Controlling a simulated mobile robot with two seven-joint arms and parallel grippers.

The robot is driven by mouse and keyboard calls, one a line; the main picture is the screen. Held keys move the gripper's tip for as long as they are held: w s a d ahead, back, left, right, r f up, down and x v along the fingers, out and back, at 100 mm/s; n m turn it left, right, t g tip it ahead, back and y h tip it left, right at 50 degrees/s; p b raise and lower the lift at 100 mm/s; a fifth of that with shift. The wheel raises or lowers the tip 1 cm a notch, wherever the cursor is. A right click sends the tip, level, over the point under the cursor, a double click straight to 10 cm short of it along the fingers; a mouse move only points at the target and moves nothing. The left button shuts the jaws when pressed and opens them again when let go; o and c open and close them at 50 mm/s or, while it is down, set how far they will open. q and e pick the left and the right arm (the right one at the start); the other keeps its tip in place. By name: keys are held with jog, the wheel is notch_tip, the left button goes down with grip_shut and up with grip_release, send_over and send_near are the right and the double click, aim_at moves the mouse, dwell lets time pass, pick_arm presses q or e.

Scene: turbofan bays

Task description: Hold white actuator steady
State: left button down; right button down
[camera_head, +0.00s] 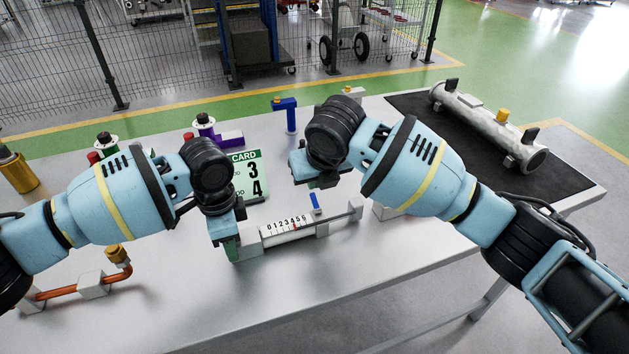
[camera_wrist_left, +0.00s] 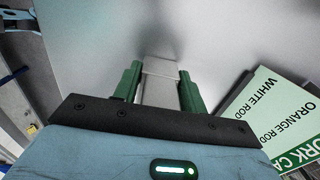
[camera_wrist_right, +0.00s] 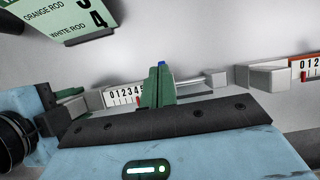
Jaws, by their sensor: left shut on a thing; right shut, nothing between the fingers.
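The white actuator (camera_head: 290,232) lies on the table, with a 0–6 scale, a red mark and a rod running right to an end block (camera_head: 355,208). My left gripper (camera_head: 228,243) is at the actuator's left end. In the left wrist view its green fingers (camera_wrist_left: 160,85) are shut on a pale grey block (camera_wrist_left: 161,70) of it. My right gripper (camera_head: 322,183) is above the rod side. In the right wrist view its fingers (camera_wrist_right: 155,88) are shut and empty, in front of the scale (camera_wrist_right: 122,96). A blue tab (camera_head: 315,202) shows near the rod; whether the fingers touch it is unclear.
A work card (camera_head: 249,177) stands behind the actuator, listing orange rod and white rod. An orange-scaled unit (camera_wrist_right: 306,67) is at the right. A copper pipe (camera_head: 65,291) lies front left. A large grey cylinder (camera_head: 485,125) rests on a dark mat.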

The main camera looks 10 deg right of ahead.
jog(key=w+a+r+v, duration=0.1)
jog(key=w+v, duration=0.1)
jog(key=v, duration=1)
jog(key=shift+d+r, duration=0.25)
jog(key=shift+r, duration=0.05)
